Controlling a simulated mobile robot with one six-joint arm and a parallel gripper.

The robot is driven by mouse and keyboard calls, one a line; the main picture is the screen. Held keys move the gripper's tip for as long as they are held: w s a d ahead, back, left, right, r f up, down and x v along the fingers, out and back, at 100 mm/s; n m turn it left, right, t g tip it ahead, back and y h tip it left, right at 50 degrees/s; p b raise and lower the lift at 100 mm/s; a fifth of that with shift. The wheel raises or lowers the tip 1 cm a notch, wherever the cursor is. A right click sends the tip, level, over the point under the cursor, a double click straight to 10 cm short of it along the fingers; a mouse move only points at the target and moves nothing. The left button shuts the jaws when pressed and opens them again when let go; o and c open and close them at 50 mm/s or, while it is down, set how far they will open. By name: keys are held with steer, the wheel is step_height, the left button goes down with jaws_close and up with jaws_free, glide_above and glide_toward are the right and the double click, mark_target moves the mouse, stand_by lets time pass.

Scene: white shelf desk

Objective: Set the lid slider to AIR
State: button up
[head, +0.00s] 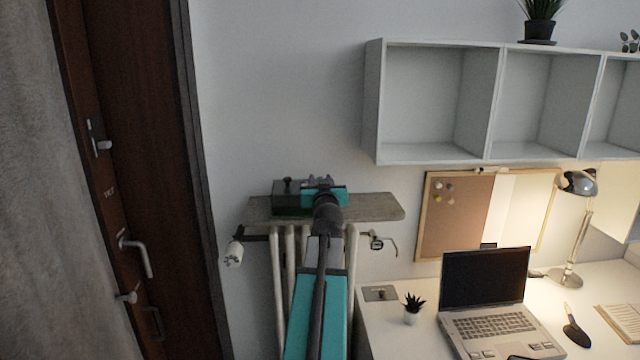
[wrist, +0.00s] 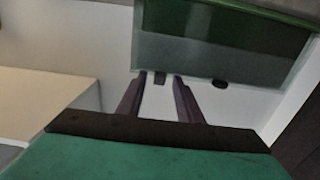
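A dark green box (head: 287,205) with a small dark knob (head: 287,181) on its lid sits on a wooden board. In the head view my gripper (head: 320,182) is at the box's right part and hides some of it. In the wrist view the dark translucent box (wrist: 220,52) fills the upper right. My gripper (wrist: 160,82) has its two fingers apart, tips close to the box's lower edge. A small dark tab (wrist: 160,78) shows between the fingertips; I cannot tell whether they touch it. Another dark piece (wrist: 220,84) is to its right. No AIR marking is readable.
The wooden board (head: 380,207) lies over a white radiator (head: 279,275). A desk to the right holds a laptop (head: 484,280), a small plant (head: 412,309) and a lamp (head: 577,184). White wall shelves (head: 430,155) hang above right. A brown door (head: 145,150) stands at left.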

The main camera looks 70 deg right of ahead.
steer(key=shift+a, duration=0.2)
steer(key=b+v, duration=0.6)
steer(key=v, duration=0.2)
steer(key=shift+a+f, duration=0.15)
steer(key=shift+a, duration=0.05)
stand_by(0.3)
steer(key=a+b, duration=0.1)
steer(key=b, duration=0.2)
steer(key=shift+s, duration=0.35)
steer(key=shift+b+v, duration=1.9)
steer(key=shift+b, duration=1.25)
steer(key=shift+s, duration=0.1)
